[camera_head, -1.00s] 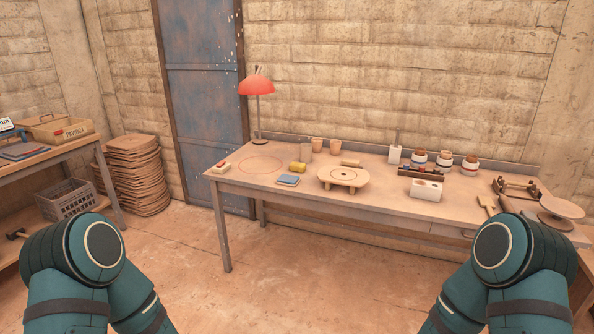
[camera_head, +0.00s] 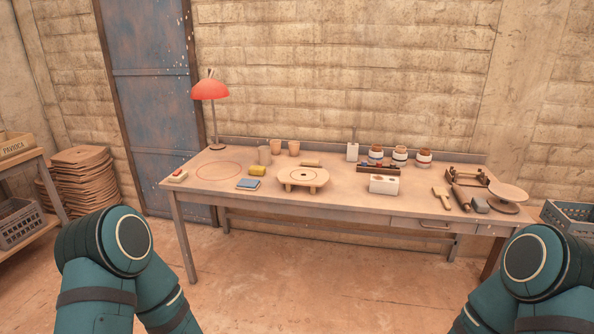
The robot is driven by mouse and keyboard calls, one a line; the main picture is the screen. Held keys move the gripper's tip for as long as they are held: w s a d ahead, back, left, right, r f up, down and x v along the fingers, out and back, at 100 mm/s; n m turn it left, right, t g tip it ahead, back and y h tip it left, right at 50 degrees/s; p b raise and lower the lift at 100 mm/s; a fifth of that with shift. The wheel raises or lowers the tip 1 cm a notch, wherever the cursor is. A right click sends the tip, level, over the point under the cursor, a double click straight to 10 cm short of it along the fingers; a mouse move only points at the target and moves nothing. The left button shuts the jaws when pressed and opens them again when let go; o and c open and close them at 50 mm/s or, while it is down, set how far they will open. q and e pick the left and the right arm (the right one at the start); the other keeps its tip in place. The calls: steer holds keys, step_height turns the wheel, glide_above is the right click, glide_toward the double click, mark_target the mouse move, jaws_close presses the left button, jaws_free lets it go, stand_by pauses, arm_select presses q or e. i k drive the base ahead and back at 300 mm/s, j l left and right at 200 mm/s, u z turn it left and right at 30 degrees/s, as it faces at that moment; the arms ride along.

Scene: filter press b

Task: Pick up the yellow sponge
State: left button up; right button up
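The yellow sponge (camera_head: 258,170) lies on the left half of the long workbench (camera_head: 345,200). It sits behind a blue-grey flat block (camera_head: 248,184) and to the left of a round wooden stand with short legs (camera_head: 303,178). A red outlined circle (camera_head: 219,170) is marked on the bench to its left. Only upper parts of my two arms show, at the lower left and lower right. Both my grippers are out of view, and nothing touches the sponge.
A red lamp (camera_head: 211,92) stands at the back left, with cups (camera_head: 276,147) nearby. Several jars (camera_head: 399,156), a white block (camera_head: 384,184) and tools (camera_head: 461,197) fill the right half. Stacked boards (camera_head: 82,180) stand left. The floor before the bench is clear.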

mark_target(254, 170)
steer(key=i+j+z, duration=0.5)
steer(key=j+z, duration=0.15)
steer(key=z, duration=0.2)
steer(key=i+j+z, duration=0.1)
steer(key=j, duration=0.2)
steer(key=i+j+z, duration=0.1)
steer(key=j, duration=0.25)
steer(key=i+j+z, duration=0.1)
steer(key=j, duration=0.2)
steer(key=i+j, duration=0.1)
steer(key=j, duration=0.3)
steer(key=i+j, duration=0.15)
steer(key=j, duration=0.2)
steer(key=i+j, duration=0.1)
steer(key=j, duration=0.3)
steer(key=i+j+z, duration=0.1)
steer(key=j, duration=0.3)
steer(key=i+j, duration=0.15)
steer(key=j, duration=0.25)
